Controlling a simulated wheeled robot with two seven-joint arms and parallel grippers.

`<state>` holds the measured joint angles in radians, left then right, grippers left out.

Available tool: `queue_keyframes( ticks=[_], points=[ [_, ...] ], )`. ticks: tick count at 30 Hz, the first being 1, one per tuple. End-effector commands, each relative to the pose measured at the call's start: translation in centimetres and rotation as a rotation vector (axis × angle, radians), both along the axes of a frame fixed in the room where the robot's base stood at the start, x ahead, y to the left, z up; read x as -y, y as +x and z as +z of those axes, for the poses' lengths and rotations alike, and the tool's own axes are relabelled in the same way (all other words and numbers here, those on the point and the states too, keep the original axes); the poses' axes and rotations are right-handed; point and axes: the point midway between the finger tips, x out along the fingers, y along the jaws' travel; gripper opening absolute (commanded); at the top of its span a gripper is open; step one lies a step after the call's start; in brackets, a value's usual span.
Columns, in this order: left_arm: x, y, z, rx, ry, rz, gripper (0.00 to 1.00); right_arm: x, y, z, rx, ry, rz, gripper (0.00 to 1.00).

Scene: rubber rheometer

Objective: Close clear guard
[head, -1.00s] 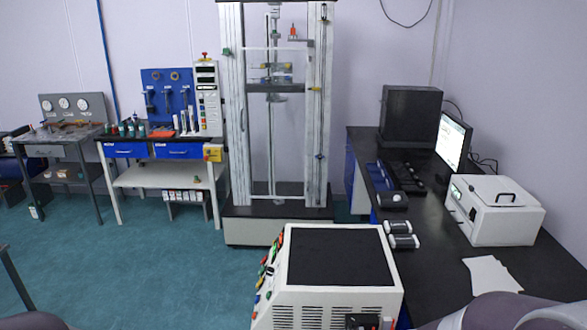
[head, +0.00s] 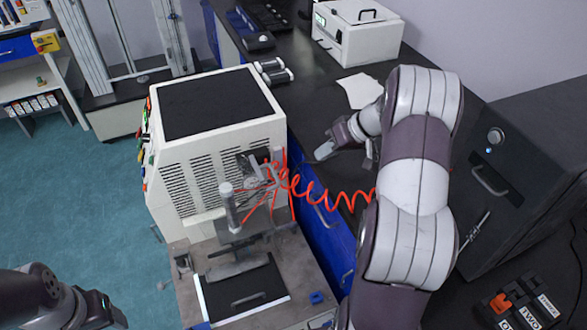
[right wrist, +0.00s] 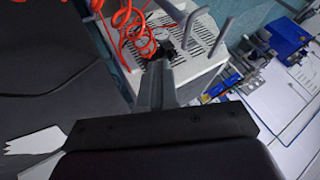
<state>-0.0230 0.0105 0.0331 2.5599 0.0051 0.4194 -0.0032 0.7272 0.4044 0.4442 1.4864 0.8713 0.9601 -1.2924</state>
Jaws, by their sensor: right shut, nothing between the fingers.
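A white vented machine (head: 215,150) with a black top stands left of the dark bench in the head view. At its front is a small press-like fixture (head: 232,215) over a plate and a black handled panel (head: 245,290). I cannot make out a clear guard with certainty. My right gripper (head: 325,150) is shut and empty above the bench, right of the machine and apart from it. In the right wrist view its closed fingers (right wrist: 159,80) point toward the vented machine (right wrist: 190,75). My left gripper (head: 105,310) is at the lower left edge; its fingers are unclear.
A red coiled hose (head: 325,195) hangs between the fixture and my right arm. The bench holds a white lidded box (head: 357,35), a paper sheet (head: 360,90) and a dark cabinet (head: 520,170). A tall frame (head: 125,35) stands behind. Green floor is free at left.

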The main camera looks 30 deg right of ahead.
Motion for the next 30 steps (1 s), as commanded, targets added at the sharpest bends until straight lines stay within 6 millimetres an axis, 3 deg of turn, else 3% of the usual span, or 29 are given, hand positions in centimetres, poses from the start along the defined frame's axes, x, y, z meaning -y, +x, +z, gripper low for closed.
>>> queue_keyframes(
  ticks=[5, 15, 21, 30],
  points=[
    [0.0, 0.0, -0.6, 0.000, 0.000, 0.000, 0.64, -1.2, 1.0, -2.2, -0.001, -0.002, 0.007, 0.00],
    [0.0, 0.0, 1.1, 0.000, 0.000, 0.000, 0.64, -4.3, 4.4, -7.6, -0.003, -0.004, 0.007, 0.00],
    [0.0, 0.0, 2.3, 0.000, 0.000, 0.000, 0.64, -7.2, 4.8, -7.1, -0.001, -0.005, 0.006, 0.00],
    [0.0, 0.0, 2.4, -0.001, 0.000, 0.000, 0.64, -8.2, 4.9, -7.3, -0.001, -0.007, 0.004, 0.00]
  ],
)
